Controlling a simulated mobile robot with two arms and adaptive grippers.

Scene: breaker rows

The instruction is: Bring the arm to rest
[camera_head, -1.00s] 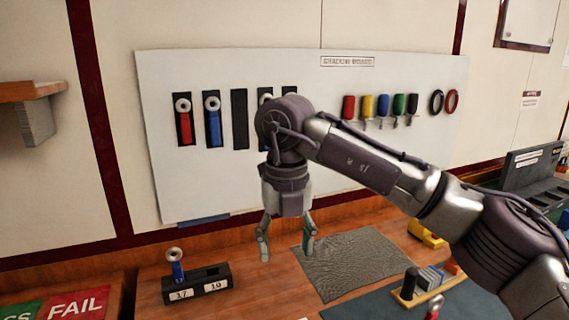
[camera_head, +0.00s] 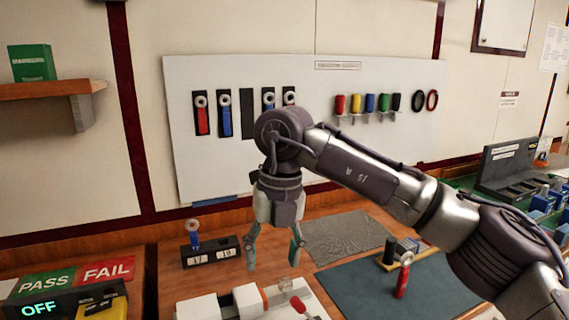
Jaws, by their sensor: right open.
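My right arm reaches in from the right side of the head view and bends down at its wrist. My right gripper (camera_head: 273,262) points downward above the wooden bench (camera_head: 330,268). It is open, with a gap between its two fingers, and nothing shows between them. It hangs just right of a small black holder labelled 17 and 19 (camera_head: 211,255), apart from it as far as I can tell. The arm hides part of the white wall board (camera_head: 300,76). My left gripper does not show.
A blue-handled tool (camera_head: 194,241) stands in the black holder. A white device (camera_head: 239,301) lies at the front. PASS and FAIL signs (camera_head: 106,271) are at left. A grey textured mat (camera_head: 348,236) lies clear.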

